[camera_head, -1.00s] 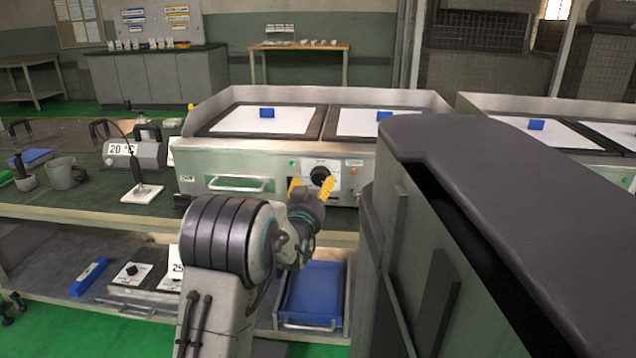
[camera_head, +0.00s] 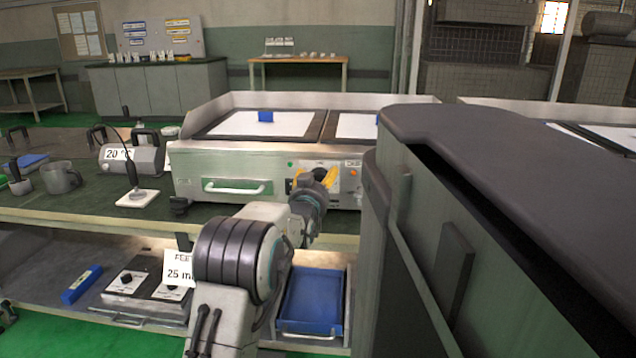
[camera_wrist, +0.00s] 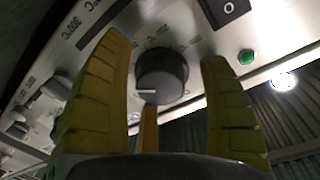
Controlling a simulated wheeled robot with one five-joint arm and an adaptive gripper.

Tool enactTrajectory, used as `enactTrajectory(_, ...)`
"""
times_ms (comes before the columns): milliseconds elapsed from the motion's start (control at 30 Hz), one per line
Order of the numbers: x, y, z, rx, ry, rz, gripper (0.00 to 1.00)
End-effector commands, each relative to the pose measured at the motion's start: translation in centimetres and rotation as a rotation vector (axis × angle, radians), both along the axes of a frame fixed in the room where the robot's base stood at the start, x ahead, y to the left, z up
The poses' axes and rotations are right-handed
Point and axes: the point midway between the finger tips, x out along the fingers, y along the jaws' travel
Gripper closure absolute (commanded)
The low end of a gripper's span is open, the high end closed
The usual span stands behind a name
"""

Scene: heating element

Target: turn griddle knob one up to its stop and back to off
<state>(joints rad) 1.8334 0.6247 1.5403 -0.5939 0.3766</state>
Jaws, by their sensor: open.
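The griddle (camera_head: 230,162) stands on the bench with its front panel facing me. Its round black knob (camera_wrist: 162,78) sits between the yellow fingers of my gripper (camera_wrist: 164,54) in the wrist view, and a pale pointer line on it points to the picture's left. A shorter yellow finger shows below the knob. In the head view my gripper (camera_head: 314,180) is at the panel and partly covers the knob.
More knobs (camera_wrist: 56,87) lie left of the left finger. A white handle (camera_head: 237,188) juts from the panel. A blue drawer (camera_head: 312,300) is below.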

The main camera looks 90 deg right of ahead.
Motion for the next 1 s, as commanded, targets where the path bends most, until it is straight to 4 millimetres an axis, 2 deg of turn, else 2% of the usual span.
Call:
enactTrajectory(233, 0.0, 0.0, 0.0, 0.0, 0.0, 0.0, 0.3)
enactTrajectory(900, 0.03, 0.0, -0.08, 0.002, 0.0, 0.001, 0.9)
enactTrajectory(1000, 0.04, -0.01, -0.11, 0.002, -0.004, 0.001, 0.9)
